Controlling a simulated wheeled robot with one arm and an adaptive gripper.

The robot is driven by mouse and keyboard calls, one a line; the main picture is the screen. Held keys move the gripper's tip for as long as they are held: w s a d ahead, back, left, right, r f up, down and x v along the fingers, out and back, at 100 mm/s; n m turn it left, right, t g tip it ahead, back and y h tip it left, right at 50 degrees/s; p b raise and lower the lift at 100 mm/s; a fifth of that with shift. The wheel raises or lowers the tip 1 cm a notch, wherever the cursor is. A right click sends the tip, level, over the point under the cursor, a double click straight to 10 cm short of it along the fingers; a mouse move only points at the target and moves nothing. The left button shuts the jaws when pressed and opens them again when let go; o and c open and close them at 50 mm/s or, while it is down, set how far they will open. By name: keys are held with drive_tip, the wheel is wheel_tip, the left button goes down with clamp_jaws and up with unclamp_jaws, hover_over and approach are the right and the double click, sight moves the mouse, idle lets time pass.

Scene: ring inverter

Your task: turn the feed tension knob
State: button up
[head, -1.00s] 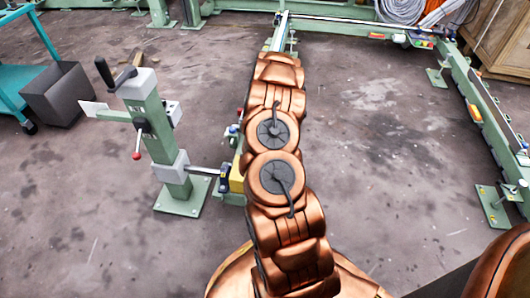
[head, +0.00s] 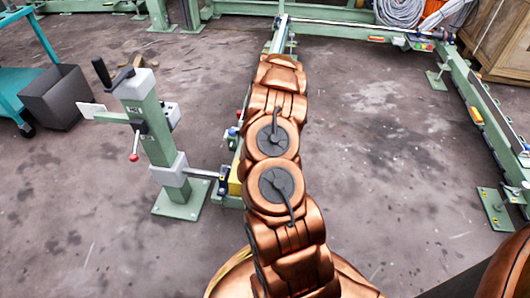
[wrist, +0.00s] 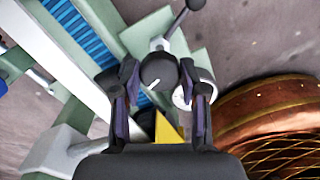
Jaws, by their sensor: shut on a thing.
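The feed tension knob (wrist: 158,71) is a round dark knob with a short white mark, seen near the middle of the wrist view. My gripper (wrist: 159,82) is shut on it, with one finger at its left side and one at its right. A pale round dial (wrist: 182,97) shows partly just behind the right finger. In the head view my own copper arm covers the knob and my gripper.
A dark lever (wrist: 177,21) rises above the knob. A blue ribbed strip (wrist: 85,30) runs along a pale green frame at the upper left. In the head view a green post with a crank (head: 147,120) stands left of my arm. Open floor (head: 390,150) lies to the right.

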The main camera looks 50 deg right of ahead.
drive_tip(key=shift+w+d+r, duration=0.15)
drive_tip(key=shift+w+r, duration=0.05)
drive_tip(key=shift+w, duration=0.1)
drive_tip(key=o, duration=1.1)
drive_tip(key=shift+s+f, duration=0.1)
drive_tip(key=shift+o, duration=0.2)
drive_tip(key=shift+s, duration=0.1)
wheel_tip(320, 180, up, 12)
